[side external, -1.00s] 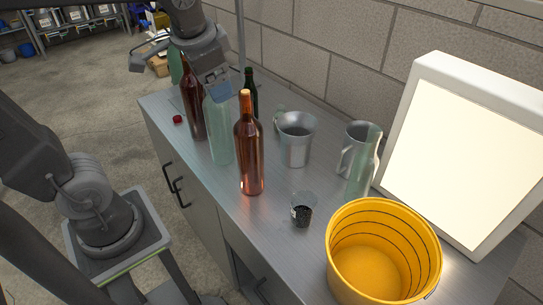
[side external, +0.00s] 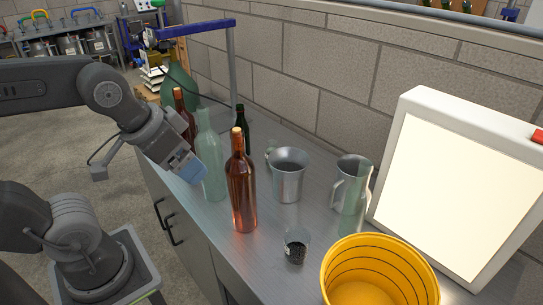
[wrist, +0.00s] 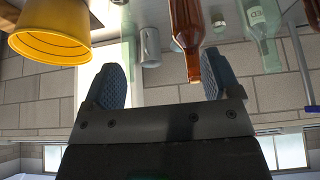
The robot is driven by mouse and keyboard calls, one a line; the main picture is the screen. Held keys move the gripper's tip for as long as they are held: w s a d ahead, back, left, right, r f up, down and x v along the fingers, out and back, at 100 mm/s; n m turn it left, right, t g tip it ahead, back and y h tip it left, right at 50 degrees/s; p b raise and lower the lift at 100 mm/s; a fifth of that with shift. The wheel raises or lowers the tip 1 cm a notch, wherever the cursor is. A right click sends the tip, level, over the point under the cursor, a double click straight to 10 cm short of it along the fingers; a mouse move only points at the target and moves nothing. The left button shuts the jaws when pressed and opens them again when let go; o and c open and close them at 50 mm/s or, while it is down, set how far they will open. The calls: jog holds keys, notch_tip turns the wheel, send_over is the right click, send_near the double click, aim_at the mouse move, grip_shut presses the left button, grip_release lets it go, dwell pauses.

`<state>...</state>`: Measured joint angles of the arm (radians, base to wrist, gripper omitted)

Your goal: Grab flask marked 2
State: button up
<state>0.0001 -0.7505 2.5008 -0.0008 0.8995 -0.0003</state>
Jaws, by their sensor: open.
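I cannot read a 2 on any vessel. A small clear glass vessel (side external: 296,248) with dark contents and a pale label stands at the bench's front; its mark is too small to read. A tall clear greenish bottle (side external: 212,165) stands left of an amber bottle (side external: 243,190). In the wrist view, the clear bottle (wrist: 259,18) carries unclear pale markings, and the amber bottle (wrist: 187,35) appears neck down. My gripper (side external: 188,169) is beside the clear bottle, at its left in the side view. In the wrist view my gripper (wrist: 163,84) is open, with nothing between its fingers.
A yellow bucket (side external: 378,250) stands at the front right, before a lit white panel (side external: 445,190). Two metal jugs, one at the middle (side external: 288,175) and one at the right (side external: 350,185), stand behind.

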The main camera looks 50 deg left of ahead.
dwell(0.6)
jog(key=w+a+r+m+g, duration=0.1)
jog(key=w+a+r, duration=0.1)
jog(key=w, duration=0.4)
jog(key=w+a+r+m+g, duration=0.1)
jog(key=w+a+r+m, duration=0.1)
jog(key=w, duration=0.5)
jog(key=m+g+h, duration=0.1)
jog(key=m+g, duration=0.1)
jog(key=m, duration=0.4)
send_over(273, 148)
jog(key=s+a, duration=0.1)
jog(key=a, duration=0.1)
notch_tip(273, 148, down, 14)
jog(key=f, duration=0.6)
jog(key=w+f, duration=0.1)
jog(key=f, duration=0.2)
jog(key=shift+d, duration=0.2)
jog(key=shift+w+d+f, duration=0.1)
jog(key=shift+w+f, duration=0.1)
jog(key=shift+f, duration=0.8)
jog(key=shift+w+d+f, duration=0.1)
jog(key=shift+w+f, duration=0.05)
jog(key=shift+f, duration=0.8)
jog(key=shift+w+d+f, duration=0.1)
jog(key=shift+w+f, duration=0.1)
jog(key=shift+f, duration=0.8)
jog(key=c, duration=1.1)
